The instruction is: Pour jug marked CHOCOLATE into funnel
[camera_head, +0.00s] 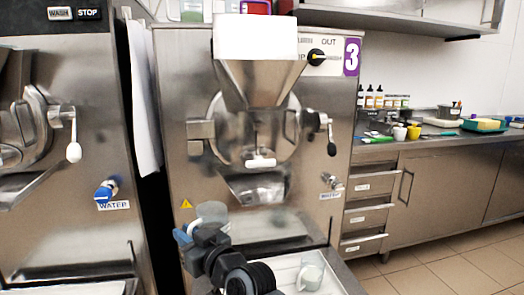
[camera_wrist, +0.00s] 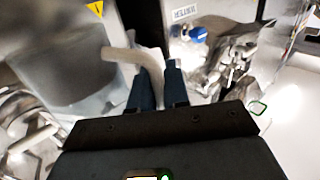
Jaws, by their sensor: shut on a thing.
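A translucent jug (camera_head: 212,211) is in front of machine 3 in the head view, partly hidden by my arm. It fills the left of the wrist view (camera_wrist: 60,75), with its pale handle (camera_wrist: 120,57) at the fingers. My gripper (camera_wrist: 158,75) is shut on this handle. No CHOCOLATE marking is readable. The steel funnel (camera_head: 258,82) with a white upper part is on machine 3's front, above and right of the jug. A second whitish jug (camera_head: 311,274) stands on the tray at lower right; its marking is unreadable.
Machine 3 (camera_head: 175,110) has a round door with a handle (camera_head: 261,162) and a spout (camera_head: 258,187) below the funnel. Another machine (camera_head: 95,150) stands at left with a blue water tap (camera_head: 105,190). A steel counter (camera_head: 440,148) with bottles and bowls is at right, with open floor before it.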

